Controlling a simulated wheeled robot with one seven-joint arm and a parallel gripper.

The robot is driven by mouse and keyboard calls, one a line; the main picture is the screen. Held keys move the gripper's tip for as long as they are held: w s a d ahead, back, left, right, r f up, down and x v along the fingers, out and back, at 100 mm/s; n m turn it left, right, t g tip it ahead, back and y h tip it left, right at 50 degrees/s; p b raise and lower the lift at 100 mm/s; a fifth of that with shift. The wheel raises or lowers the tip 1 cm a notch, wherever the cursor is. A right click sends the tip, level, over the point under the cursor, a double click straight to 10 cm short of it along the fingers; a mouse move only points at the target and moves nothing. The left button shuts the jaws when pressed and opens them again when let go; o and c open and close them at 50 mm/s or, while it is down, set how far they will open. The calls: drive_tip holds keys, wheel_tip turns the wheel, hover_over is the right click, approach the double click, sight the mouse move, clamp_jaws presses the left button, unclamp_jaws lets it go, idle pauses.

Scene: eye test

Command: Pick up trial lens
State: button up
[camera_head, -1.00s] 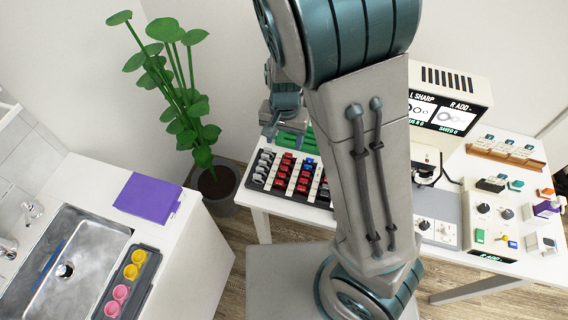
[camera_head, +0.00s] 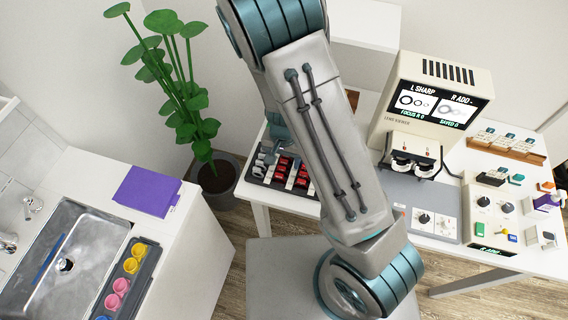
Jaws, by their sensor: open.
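The trial lens tray (camera_head: 283,188) is dark and lies on the left part of the white table. Several red-handled trial lenses (camera_head: 280,170) stand in rows in it, beside pale and black ones. I cannot tell which single lens is meant. My gripper (camera_head: 268,154) is small in view at the tray's left back, pointing down above or among the lenses. It is open, and I see nothing held in it. My arm covers the right and back of the tray, and the fingertips are hard to make out.
The lens viewer (camera_head: 428,70), with a lit screen, stands on the table right of my arm. A control box (camera_head: 491,225) and a wooden rack (camera_head: 508,152) stand at the right. A potted plant (camera_head: 180,100) and a sink counter (camera_head: 165,230) are on the left.

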drive_tip(key=shift+f, duration=0.85)
drive_tip(key=shift+c, duration=0.3)
drive_tip(key=c, duration=1)
